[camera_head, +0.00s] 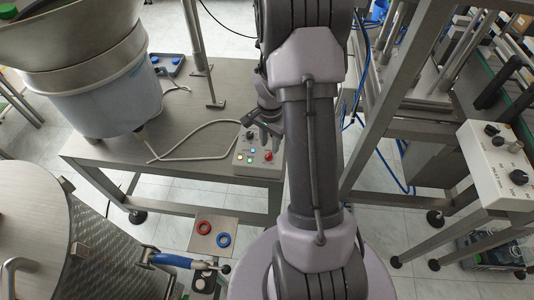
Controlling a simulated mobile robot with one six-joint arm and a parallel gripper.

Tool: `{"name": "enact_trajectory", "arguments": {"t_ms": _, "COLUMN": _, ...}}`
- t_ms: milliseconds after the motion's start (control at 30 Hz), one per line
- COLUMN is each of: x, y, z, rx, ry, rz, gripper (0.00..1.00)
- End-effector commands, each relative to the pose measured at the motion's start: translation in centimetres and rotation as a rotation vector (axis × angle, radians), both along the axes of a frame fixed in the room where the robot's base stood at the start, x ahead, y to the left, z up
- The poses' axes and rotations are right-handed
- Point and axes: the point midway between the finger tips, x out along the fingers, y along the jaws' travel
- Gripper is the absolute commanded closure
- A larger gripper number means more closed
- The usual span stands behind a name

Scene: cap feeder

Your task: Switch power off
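A small grey control box (257,168) sits near the front right edge of the metal table. Its face carries a red button (268,155), small green and blue lit buttons, and a dark knob (250,135) towards the back. My gripper (262,132) is just above the back part of the box, close to the knob. Whether it touches the knob cannot be told. My arm covers the area right of the box. The fingers are small and dark here, so their opening is unclear. Any label for power on the box is too small to read.
A large bowl feeder (105,95) stands on the table (190,165) at left. A pale cable crosses the table to the box. A white controller with knobs (495,165) is at right on a metal frame. A metal drum (85,250) is at lower left.

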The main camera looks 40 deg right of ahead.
Motion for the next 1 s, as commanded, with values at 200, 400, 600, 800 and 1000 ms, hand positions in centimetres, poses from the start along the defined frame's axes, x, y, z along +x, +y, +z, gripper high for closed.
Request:
{"name": "enact_trajectory", "arguments": {"t_ms": 200, "x": 0.0, "y": 0.0, "z": -4.0, "rx": 0.0, "ry": 0.0, "rz": 0.001, "gripper": 0.69}}
{"name": "enact_trajectory", "arguments": {"t_ms": 400, "x": 0.0, "y": 0.0, "z": -4.7, "rx": 0.0, "ry": -0.001, "rz": 0.001, "gripper": 0.69}}
{"name": "enact_trajectory", "arguments": {"t_ms": 600, "x": 0.0, "y": 0.0, "z": -4.7, "rx": 0.0, "ry": -0.001, "rz": 0.001, "gripper": 0.69}}
{"name": "enact_trajectory", "arguments": {"t_ms": 800, "x": 0.0, "y": 0.0, "z": -4.7, "rx": -0.001, "ry": -0.001, "rz": 0.001, "gripper": 1.0}}
{"name": "enact_trajectory", "arguments": {"t_ms": 1000, "x": 0.0, "y": 0.0, "z": -4.7, "rx": -0.001, "ry": -0.001, "rz": 0.002, "gripper": 1.0}}
